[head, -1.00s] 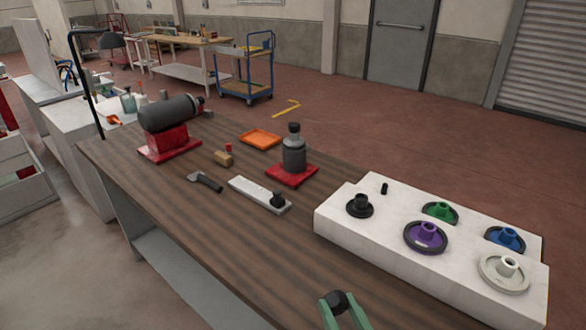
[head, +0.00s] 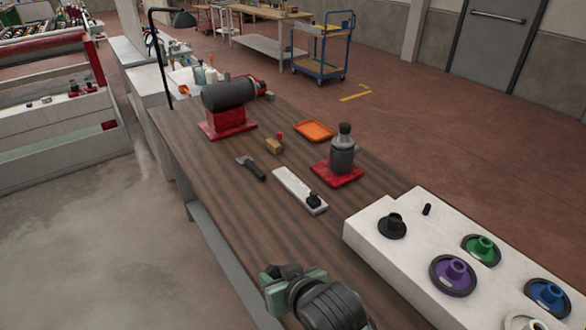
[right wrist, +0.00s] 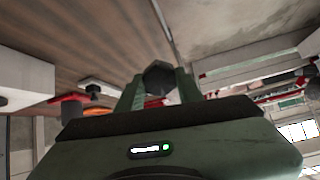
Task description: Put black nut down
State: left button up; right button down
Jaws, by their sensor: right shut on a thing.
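My right gripper (head: 292,276) is in the lower middle of the head view, above the front edge of the wooden bench. Its green fingers are shut on the black nut (right wrist: 158,76), a dark faceted piece that shows between the fingertips in the right wrist view. In the head view the nut is largely hidden by my gripper and wrist. The nut is held clear of the bench top (head: 240,205). My left gripper is not in view.
A white block (head: 375,238) with a black flange (head: 392,226) and coloured flanges stands at right. A white strip (head: 293,184) with a black knob, a grey tool on a red base (head: 337,177), a scraper (head: 250,167) and an orange tray (head: 314,130) lie beyond. Bare wood shows at centre-left.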

jog(key=shift+a+r+n+g+h+p, duration=0.25)
jog(key=shift+a+g+p, duration=0.15)
jog(key=shift+g, duration=0.15)
jog(key=shift+a+r+n+g+h+p, duration=0.15)
jog(key=shift+a+r+g+p, duration=0.1)
jog(key=shift+a+g, duration=0.25)
jog(key=g+p, duration=0.1)
jog(key=d+g+h+p, duration=0.1)
jog(key=r+g+p, duration=0.1)
jog(key=shift+s+d+n+g+h, duration=0.3)
jog(key=shift+s+d+g+h, duration=0.05)
jog(key=shift+h, duration=0.05)
jog(key=d+r+g+h+p, duration=0.25)
jog(key=d+r, duration=0.25)
jog(key=d, duration=0.6)
jog(key=shift+g+y, duration=0.25)
jog(key=shift+g, duration=0.1)
jog(key=f, duration=1.4)
jog(key=shift+w+d+f, duration=0.1)
jog(key=shift+d+f, duration=0.15)
jog(key=shift+f, duration=2.4)
jog(key=c, duration=0.9)
grip_release()
jog(key=shift+r, duration=0.15)
